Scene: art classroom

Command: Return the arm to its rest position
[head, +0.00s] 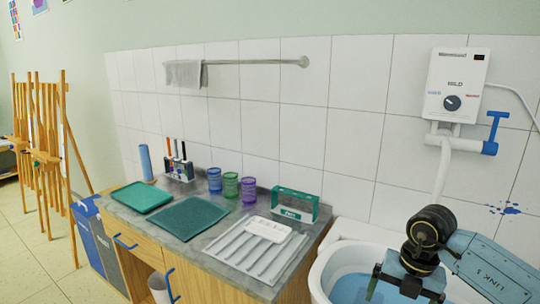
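My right arm, in blue and black, comes in from the right edge of the head view. Its gripper (405,290) points down over the white basin (318,275) at the lower right. The two dark fingers stand apart, with blue water (350,285) showing near them and nothing seen between them. The fingertips are close to the bottom edge of the picture. My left arm and gripper are not in view.
A grey counter (165,222) left of the basin carries green trays, colored cups and a white ribbed drainer (245,252). A white water heater (455,85) with a pipe and blue tap (492,135) hangs above the basin. Wooden easels (45,150) stand far left.

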